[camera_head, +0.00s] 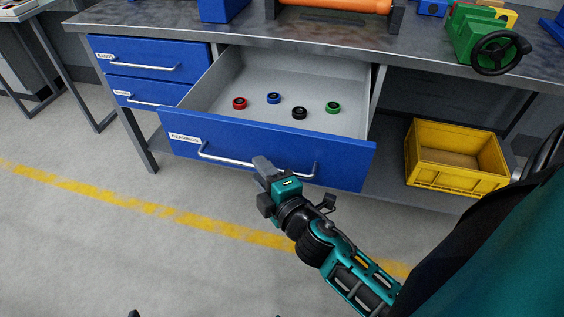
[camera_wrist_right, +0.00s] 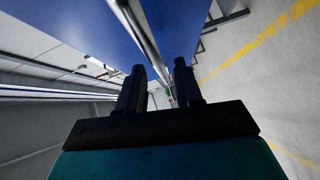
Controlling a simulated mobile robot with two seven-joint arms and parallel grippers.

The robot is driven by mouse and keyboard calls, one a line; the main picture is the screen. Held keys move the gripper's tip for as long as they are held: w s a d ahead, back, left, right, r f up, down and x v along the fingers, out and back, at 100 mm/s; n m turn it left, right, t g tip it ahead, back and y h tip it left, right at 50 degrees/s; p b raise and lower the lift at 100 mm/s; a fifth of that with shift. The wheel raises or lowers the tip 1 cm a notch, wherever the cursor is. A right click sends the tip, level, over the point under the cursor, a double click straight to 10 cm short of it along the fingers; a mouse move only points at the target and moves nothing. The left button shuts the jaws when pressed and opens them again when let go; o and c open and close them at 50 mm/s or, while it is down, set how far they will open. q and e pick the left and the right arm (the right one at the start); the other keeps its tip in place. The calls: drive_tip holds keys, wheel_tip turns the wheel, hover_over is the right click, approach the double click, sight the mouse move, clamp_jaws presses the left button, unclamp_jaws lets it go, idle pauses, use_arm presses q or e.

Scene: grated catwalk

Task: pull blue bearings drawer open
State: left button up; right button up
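The blue bearings drawer (camera_head: 345,158) is pulled well out from under the workbench. Its long silver handle (camera_head: 225,160) runs along the front, and a BEARINGS label sits at the left. Inside lie a red ring (camera_head: 240,103), a blue ring (camera_head: 273,98), a black ring (camera_head: 299,113) and a green ring (camera_head: 333,107). My right gripper (camera_head: 262,165) is at the middle of the handle. In the right wrist view its fingers (camera_wrist_right: 160,85) stand apart, with the silver bar (camera_wrist_right: 143,35) in line with the gap; contact is unclear.
Two shut blue drawers (camera_head: 150,55) (camera_head: 145,93) are at the left. A yellow crate (camera_head: 455,180) stands on the lower shelf at the right. The bench top (camera_head: 350,40) holds a green vise (camera_head: 472,32). The floor before the drawer is clear, with a yellow line.

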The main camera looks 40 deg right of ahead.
use_arm(q)
drive_tip(key=shift+d+f+b, duration=0.1)
drive_tip(key=shift+f+b, duration=1.3)
drive_tip(key=shift+f, duration=0.05)
use_arm(e)
drive_tip(key=s+r, duration=0.1)
drive_tip(key=s, duration=0.8)
drive_tip(key=shift+s+a+r, duration=0.2)
drive_tip(key=shift+s+a, duration=0.1)
drive_tip(key=shift+s, duration=0.1)
drive_tip(key=w+a+f+m+g+y, duration=0.1)
drive_tip(key=a+f+m+g+y, duration=0.4)
drive_tip(key=f+m, duration=0.75)
use_arm(q)
drive_tip(key=s+a+r+y+p, duration=0.1)
drive_tip(key=a+r+p, duration=0.2)
drive_tip(key=r+p, duration=0.6)
drive_tip(key=p, duration=0.5)
drive_tip(key=shift+s+r, duration=0.3)
drive_tip(key=shift+r, duration=0.1)
use_arm(e)
wheel_tip(320, 180, up, 10)
drive_tip(key=s+d+h, duration=0.1)
drive_tip(key=shift+s+d+f+g+h, duration=0.2)
drive_tip(key=shift+s+d+g+h, duration=0.1)
drive_tip(key=shift+s+d+h, duration=0.1)
